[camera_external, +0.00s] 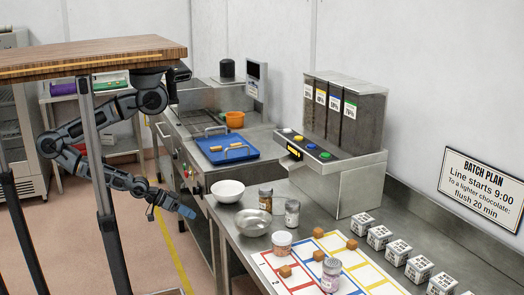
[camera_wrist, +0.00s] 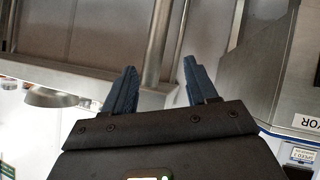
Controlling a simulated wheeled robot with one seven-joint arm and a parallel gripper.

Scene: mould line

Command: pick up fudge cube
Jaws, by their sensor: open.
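I cannot tell which kind each is. My gripper (camera_external: 186,211) is open and empty, left of the bench's front edge and well away from the cubes. In the wrist view its blue fingers (camera_wrist: 160,66) are apart with nothing between them, and no cube shows.
Near the mat stand a white bowl (camera_external: 228,191), a metal bowl (camera_external: 251,223) and several jars, one (camera_external: 330,276) on the mat. Small labelled white boxes (camera_external: 397,252) line the back. A dispenser (camera_external: 343,120) stands behind. A wooden top (camera_external: 90,55) on posts is near my arm.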

